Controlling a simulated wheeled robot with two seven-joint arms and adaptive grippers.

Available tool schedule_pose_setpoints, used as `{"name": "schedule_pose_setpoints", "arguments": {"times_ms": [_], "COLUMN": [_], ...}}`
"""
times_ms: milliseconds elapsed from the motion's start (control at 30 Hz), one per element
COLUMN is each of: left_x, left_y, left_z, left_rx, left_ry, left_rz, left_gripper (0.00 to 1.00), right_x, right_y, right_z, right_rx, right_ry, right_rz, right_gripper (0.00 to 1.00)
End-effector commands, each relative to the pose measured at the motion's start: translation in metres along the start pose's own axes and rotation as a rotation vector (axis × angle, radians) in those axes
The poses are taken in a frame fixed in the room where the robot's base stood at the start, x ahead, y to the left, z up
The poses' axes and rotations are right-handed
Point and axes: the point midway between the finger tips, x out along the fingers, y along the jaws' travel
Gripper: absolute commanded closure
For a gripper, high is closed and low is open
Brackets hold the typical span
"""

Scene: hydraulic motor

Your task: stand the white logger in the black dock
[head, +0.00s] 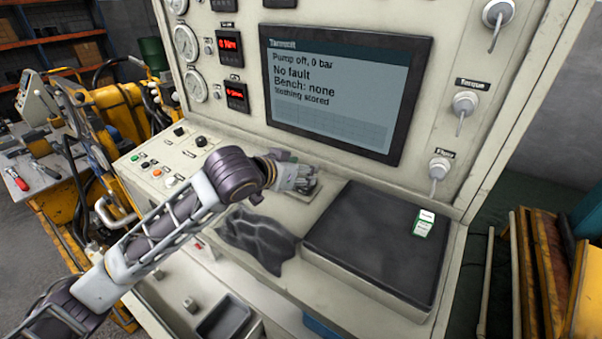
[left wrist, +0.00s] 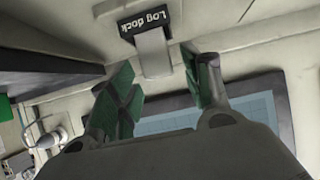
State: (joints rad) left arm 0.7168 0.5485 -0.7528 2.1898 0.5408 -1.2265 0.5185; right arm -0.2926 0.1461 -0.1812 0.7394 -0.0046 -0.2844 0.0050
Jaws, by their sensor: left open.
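My left gripper (head: 298,181) is open at the back of the bench ledge, under the screen. In the left wrist view its green-padded fingers (left wrist: 158,90) are spread apart. Beyond them is the black dock (left wrist: 128,30), marked "Log dock". A pale block (left wrist: 154,55), which looks like the white logger, stands at the dock, in line with the gap between the fingers. It looks clear of both fingers. How deep it sits in the dock cannot be told. In the head view the gripper mostly hides this spot. My right gripper is not in view.
A black pad (head: 345,245) lies to the right, with a small white and green card (head: 424,223) on it. A crumpled dark cloth (head: 258,238) lies before the gripper. The screen (head: 340,95) and panel rise close behind. Buttons (head: 165,165) are at the left.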

Motion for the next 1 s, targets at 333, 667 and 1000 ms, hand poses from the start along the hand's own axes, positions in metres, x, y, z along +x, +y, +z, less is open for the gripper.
{"name": "schedule_pose_setpoints", "arguments": {"times_ms": [333,667,1000], "left_x": [-0.044,-0.088,-0.112], "left_y": [0.000,0.000,0.000], "left_z": [0.000,0.000,0.000], "left_rx": [0.000,0.001,-0.001], "left_ry": [0.000,0.000,0.000], "left_rz": [0.000,0.000,0.000], "left_gripper": [0.51,0.51,0.51], "right_x": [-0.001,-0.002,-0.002], "right_y": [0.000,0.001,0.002], "right_z": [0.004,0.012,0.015], "right_rx": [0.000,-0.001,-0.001], "right_ry": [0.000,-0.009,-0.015], "right_rz": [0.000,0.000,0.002], "right_gripper": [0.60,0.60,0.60]}}
